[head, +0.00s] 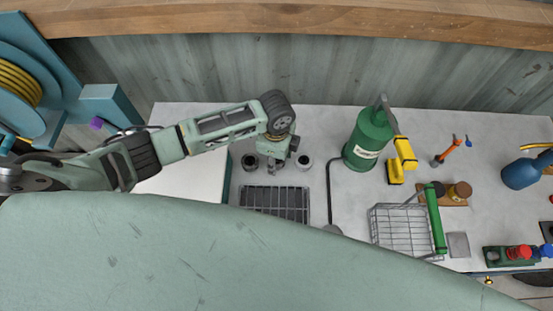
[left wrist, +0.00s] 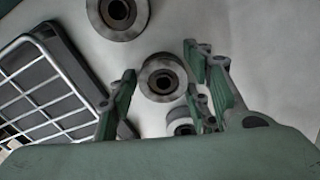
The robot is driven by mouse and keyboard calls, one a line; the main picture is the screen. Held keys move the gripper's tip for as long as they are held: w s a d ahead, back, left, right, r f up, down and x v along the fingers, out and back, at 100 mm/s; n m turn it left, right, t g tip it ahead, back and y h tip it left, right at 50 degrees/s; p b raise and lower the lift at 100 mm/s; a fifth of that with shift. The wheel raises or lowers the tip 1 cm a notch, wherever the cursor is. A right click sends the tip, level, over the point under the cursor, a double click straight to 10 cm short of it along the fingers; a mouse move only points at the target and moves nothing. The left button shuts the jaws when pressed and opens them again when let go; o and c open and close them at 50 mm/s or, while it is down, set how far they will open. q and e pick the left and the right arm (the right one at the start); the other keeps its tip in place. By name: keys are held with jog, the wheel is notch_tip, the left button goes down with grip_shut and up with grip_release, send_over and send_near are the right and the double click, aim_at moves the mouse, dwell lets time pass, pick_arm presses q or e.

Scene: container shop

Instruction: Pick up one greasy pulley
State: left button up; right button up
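Two grey, ring-shaped pulleys show in the head view, one left (head: 249,162) and one right (head: 304,161) of my left gripper (head: 272,165). In the left wrist view three pulleys show: a large one at the top (left wrist: 95,14), one in the middle (left wrist: 148,80), and a partly covered one below it (left wrist: 181,122). My left gripper (left wrist: 162,78) is open and empty, with the middle pulley showing between its fingers. I cannot tell whether the fingers are around it or still above. Grease is hard to make out. My right gripper is not in view.
A dark tray with a metal grid (head: 275,203) lies just in front of the pulleys. A green canister (head: 367,142), a yellow tool (head: 404,155) and a wire basket (head: 388,236) stand to the right. The bench behind the pulleys is clear.

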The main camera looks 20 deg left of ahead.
pick_arm(q)
jog(key=c, duration=0.7)
jog(key=shift+r, duration=0.1)
jog(key=shift+c, duration=0.7)
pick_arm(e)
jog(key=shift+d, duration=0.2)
